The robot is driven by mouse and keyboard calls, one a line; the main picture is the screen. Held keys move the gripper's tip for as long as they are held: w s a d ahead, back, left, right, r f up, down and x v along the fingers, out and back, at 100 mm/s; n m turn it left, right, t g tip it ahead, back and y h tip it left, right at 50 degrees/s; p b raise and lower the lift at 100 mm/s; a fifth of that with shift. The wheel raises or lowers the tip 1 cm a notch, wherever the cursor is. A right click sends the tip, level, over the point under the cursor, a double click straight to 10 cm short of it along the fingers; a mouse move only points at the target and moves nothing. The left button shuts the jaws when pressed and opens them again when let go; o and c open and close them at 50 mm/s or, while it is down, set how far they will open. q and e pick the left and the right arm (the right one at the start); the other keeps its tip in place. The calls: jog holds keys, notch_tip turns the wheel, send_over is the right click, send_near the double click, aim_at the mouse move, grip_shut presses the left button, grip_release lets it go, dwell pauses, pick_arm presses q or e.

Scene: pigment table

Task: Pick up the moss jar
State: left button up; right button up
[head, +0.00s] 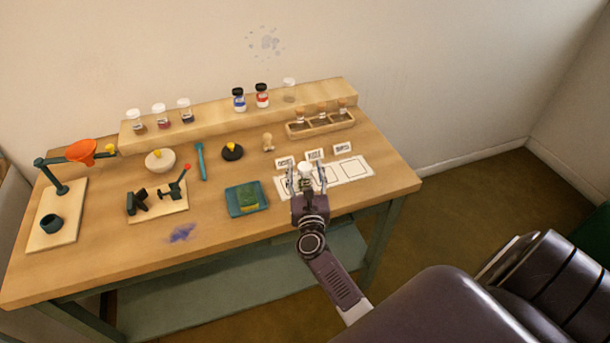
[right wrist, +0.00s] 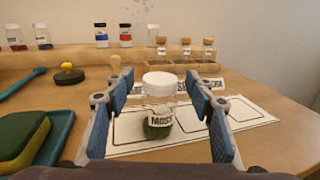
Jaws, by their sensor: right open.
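The moss jar (right wrist: 158,108) is a clear jar with a white lid, a "MOSS" label and dark green contents. It stands upright on the white mat with outlined squares (right wrist: 248,107), between the fingers of my right gripper in the right wrist view. In the head view its white lid (head: 305,168) shows between the fingertips, and the rest is mostly hidden by my gripper. My right gripper (head: 306,182) is open, with blue-padded fingers on either side of the jar and visible gaps to it. My left gripper is not in view.
A green sponge on a teal tray (head: 233,211) lies left of my right gripper. Small cards (head: 314,154) stand behind the mat. A wooden rack with corked vials (head: 297,130) and a raised shelf with jars (head: 215,118) are at the back. The mat's right end is clear.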

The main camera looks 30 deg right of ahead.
jog(key=shift+w+d, duration=0.15)
jog(key=shift+w, duration=0.15)
jog(key=shift+c, duration=0.4)
jog(key=c, duration=1.2)
jog(key=shift+c, duration=0.2)
